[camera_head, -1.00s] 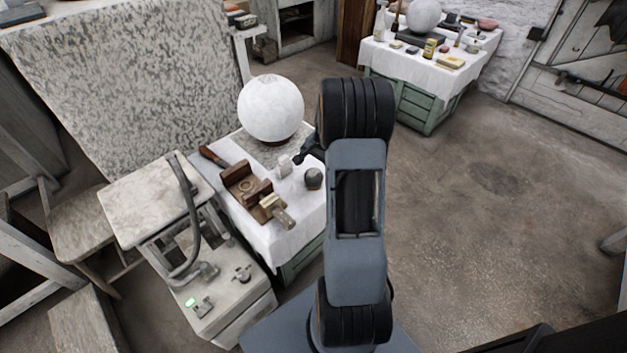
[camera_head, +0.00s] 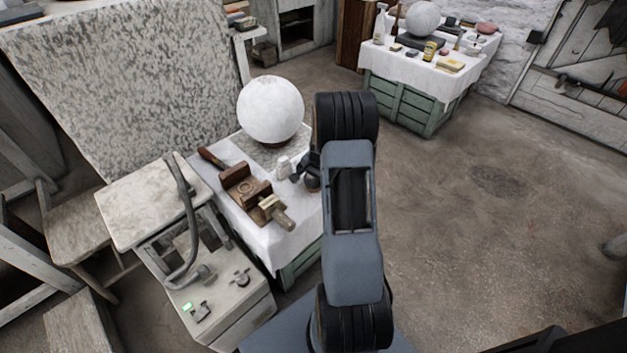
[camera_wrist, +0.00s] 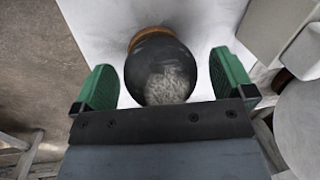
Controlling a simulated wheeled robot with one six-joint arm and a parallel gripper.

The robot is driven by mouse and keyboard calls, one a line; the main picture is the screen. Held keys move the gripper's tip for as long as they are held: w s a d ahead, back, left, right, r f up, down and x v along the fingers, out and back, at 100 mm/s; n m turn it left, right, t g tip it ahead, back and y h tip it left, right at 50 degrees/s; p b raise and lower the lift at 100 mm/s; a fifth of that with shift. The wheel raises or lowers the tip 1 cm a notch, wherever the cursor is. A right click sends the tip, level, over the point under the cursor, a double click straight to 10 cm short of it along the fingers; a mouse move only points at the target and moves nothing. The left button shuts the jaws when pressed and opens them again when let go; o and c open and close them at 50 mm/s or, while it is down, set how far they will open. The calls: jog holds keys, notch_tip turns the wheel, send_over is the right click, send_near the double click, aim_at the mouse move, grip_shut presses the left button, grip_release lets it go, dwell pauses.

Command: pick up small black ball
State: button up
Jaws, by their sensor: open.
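The small black ball (camera_wrist: 158,62) sits on a brown ring-like base on the white cloth in the wrist view. A pale, speckled patch shows on its near side. My gripper (camera_wrist: 163,78) is open, with one green finger on each side of the ball and a visible gap at both sides. Its dark body hides the ball's near edge. In the head view, my gripper (camera_head: 303,171) is over the ball (camera_head: 313,185), which is mostly hidden.
A large white sphere (camera_head: 270,109) stands behind on the same cloth-covered table (camera_head: 290,242). A small white object (camera_head: 284,167) is just left of my gripper. A brown wooden vise-like tool (camera_head: 246,187) lies further left. Open floor is on the right.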

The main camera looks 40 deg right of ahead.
jog(key=c, duration=1.2)
jog(key=shift+r, duration=0.1)
jog(key=shift+c, duration=0.4)
jog(key=shift+r, duration=0.1)
